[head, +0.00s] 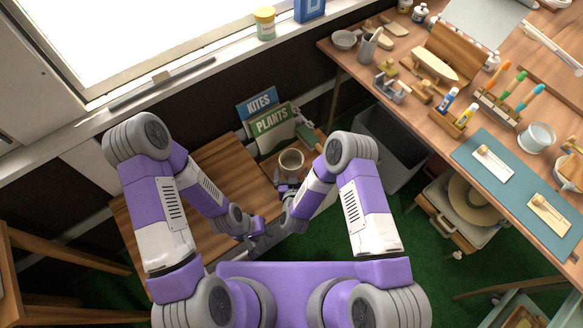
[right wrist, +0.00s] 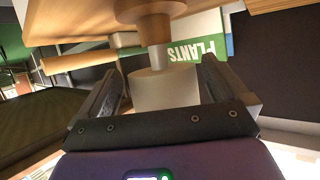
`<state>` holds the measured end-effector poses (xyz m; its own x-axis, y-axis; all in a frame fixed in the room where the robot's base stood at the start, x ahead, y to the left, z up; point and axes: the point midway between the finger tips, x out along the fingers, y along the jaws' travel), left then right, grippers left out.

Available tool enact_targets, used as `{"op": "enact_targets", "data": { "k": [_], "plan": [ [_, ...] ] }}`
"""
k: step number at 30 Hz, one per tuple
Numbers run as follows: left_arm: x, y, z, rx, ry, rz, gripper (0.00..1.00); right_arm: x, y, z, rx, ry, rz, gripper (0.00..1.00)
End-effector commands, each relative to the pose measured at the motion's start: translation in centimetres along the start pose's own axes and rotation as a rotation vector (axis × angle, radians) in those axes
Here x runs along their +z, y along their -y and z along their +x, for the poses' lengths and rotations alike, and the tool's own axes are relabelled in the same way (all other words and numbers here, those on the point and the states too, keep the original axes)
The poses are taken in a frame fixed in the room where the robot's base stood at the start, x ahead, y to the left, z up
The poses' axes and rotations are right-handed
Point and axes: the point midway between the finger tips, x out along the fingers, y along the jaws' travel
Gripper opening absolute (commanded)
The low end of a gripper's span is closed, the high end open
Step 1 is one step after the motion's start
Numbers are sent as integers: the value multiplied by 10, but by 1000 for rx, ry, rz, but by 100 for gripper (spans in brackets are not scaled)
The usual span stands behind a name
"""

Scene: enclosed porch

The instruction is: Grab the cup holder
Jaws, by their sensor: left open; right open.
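A beige, round, open-topped cup holder (head: 291,160) stands at the right end of the low wooden table in the head view. In the right wrist view, which is upside down, a pale cylinder on a narrower stem and tan base, apparently the same cup holder (right wrist: 165,88), lies between the spread fingers. My right gripper (head: 288,186) is open just in front of it; it also shows in the right wrist view (right wrist: 160,95). I cannot tell whether the fingers touch it. My left gripper (head: 262,240) is open and empty, lower and to the left.
The low wooden table (head: 218,165) has a mostly bare top. Booklets marked KITES (head: 258,104) and PLANTS (head: 272,124) stand behind the cup holder. A cluttered workbench (head: 415,110) runs along the right. A grey bin (head: 392,150) and green floor lie between.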

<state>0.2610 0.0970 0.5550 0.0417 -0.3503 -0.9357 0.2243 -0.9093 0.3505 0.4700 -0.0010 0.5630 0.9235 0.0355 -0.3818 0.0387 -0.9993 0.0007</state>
Motion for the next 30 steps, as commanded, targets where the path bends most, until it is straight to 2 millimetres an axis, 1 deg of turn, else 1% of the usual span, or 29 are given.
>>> {"op": "enact_targets", "data": {
  "k": [1,4,7,13,21,22,27,30],
  "plan": [
    [0,3,7,0,0,0,43,2,0,10,2,-3,2,100],
    [0,4,10,0,0,0,43,1,0,20,0,-1,1,100],
    [0,4,10,0,0,0,43,0,0,24,-1,-1,1,100],
    [0,4,9,0,0,0,43,0,0,24,-1,0,0,100],
    [0,4,10,0,0,0,43,0,0,24,-1,1,0,59],
    [0,4,10,0,0,0,43,0,0,24,-1,0,0,56],
    [0,4,9,0,0,0,43,0,0,24,-1,0,0,56],
    [0,3,7,0,0,0,43,-5,0,22,-1,0,0,55]
  ]
}}
